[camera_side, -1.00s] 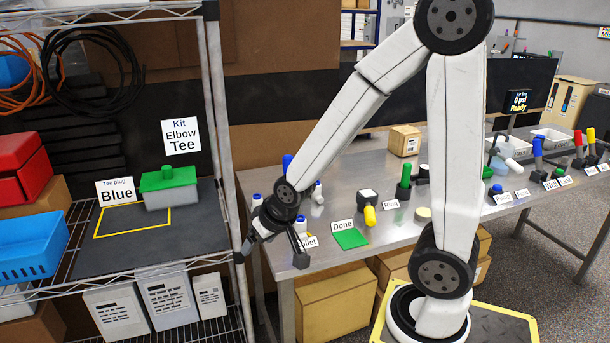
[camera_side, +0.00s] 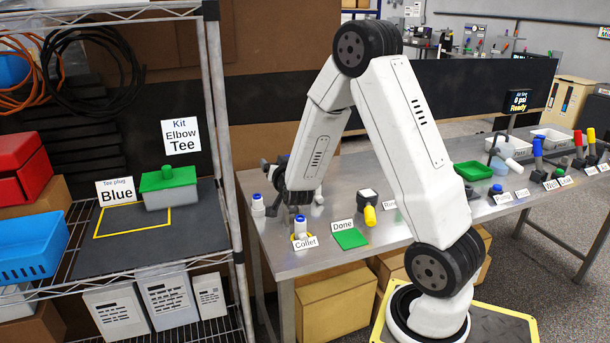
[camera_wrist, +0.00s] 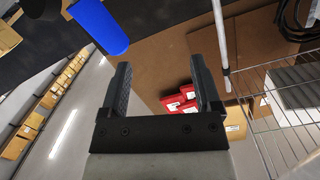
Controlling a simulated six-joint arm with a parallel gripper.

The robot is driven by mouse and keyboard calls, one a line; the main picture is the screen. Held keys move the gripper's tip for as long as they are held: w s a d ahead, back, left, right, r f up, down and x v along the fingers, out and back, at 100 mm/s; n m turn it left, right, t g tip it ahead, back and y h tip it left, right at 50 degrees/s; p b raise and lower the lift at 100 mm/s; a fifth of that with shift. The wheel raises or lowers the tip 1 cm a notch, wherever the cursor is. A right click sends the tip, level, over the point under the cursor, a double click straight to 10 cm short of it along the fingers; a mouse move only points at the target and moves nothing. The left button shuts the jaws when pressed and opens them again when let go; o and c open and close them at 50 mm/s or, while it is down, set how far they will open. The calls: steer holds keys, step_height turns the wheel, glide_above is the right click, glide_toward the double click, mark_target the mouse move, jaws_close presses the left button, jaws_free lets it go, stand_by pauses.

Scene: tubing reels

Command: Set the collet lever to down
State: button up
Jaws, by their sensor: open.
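The "Collet" label (camera_side: 305,242) stands at the table's front left, by a white fitting with a blue top (camera_side: 301,226) on a yellow base. A blue cylindrical handle (camera_wrist: 98,25), which looks like the lever's, shows at the upper left of the wrist view, just beyond the left finger and outside the jaws. In the side view my arm hides that handle, so I cannot tell its position. My gripper (camera_wrist: 160,85) is open with nothing between its fingers. In the side view it is partly hidden behind my wrist, above the table's left end.
Another blue-topped white fitting (camera_side: 257,205) stands at the table's left edge. A green patch marked "Done" (camera_side: 350,238) and a block with a yellow knob (camera_side: 370,212) lie to the right. A wire shelf (camera_side: 225,170) rises close on the left.

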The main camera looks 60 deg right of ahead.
steer(key=s+d+f+g+h, duration=0.1)
steer(key=h, duration=0.1)
steer(key=s+d+f+n+g+h, duration=0.1)
steer(key=d+f, duration=0.1)
steer(key=shift+d+g+h, duration=0.15)
steer(key=shift+g+h, duration=0.25)
steer(key=shift+x, duration=3.9)
jaws_close()
